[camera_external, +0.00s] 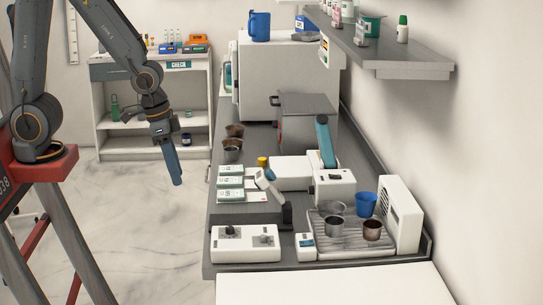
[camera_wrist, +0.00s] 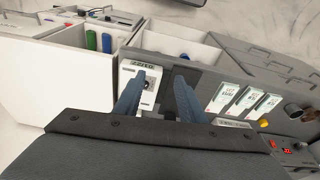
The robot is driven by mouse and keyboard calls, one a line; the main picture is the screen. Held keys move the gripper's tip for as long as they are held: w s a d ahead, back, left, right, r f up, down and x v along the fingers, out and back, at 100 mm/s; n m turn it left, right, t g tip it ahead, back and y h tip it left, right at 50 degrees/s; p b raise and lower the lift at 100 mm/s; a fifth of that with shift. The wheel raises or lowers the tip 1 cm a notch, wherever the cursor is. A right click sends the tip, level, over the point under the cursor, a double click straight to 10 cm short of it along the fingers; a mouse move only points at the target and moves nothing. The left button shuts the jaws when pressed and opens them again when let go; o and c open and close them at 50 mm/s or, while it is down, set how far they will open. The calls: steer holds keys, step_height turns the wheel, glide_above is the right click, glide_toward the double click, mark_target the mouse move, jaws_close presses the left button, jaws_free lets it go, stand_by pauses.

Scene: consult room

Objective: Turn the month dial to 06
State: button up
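A white control box (camera_external: 245,243) with two dark dials sits at the front left corner of the grey counter. Its labels are too small to read, so I cannot tell which dial is the month dial. My gripper (camera_external: 174,172) hangs pointing down over the floor, left of the counter and well away from the box. In the wrist view my gripper's blue fingers (camera_wrist: 160,84) stand apart with nothing between them. A white panel with a dark dial (camera_wrist: 148,86) shows behind the left finger, which partly covers it; its setting cannot be read.
The grey counter (camera_external: 222,268) holds several white-and-green boxes (camera_external: 230,183), a microscope-like device (camera_external: 325,145) and a drain tray (camera_external: 365,250) with cups. A small white device (camera_external: 305,246) stands right of the control box. A shelf (camera_external: 375,52) overhangs the back right.

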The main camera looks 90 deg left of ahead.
mark_target(230, 228)
steer(key=w+f+n+g+b, duration=0.1)
steer(key=w+f+n+b, duration=0.1)
steer(key=w+n+b, duration=0.1)
steer(key=w+d+f+n+g+b, duration=0.1)
steer(key=w+f+n+b, duration=0.1)
steer(key=w+n, duration=0.3)
steer(key=w+d+f+n+b, duration=0.1)
steer(key=w+f+n+b, duration=0.1)
steer(key=w+n+b, duration=0.3)
steer(key=shift+d+f+g, duration=0.15)
steer(key=shift+d+g, duration=0.05)
steer(key=shift+g, duration=0.2)
steer(key=shift+w+d+f+n+b, duration=0.15)
steer(key=shift+w+n+b, duration=0.3)
steer(key=shift+n, duration=0.35)
steer(key=shift+s+f+p, duration=0.1)
steer(key=shift+f+p, duration=0.9)
steer(key=shift+f, duration=2.8)
steer(key=shift+c, duration=0.2)
jaws_close()
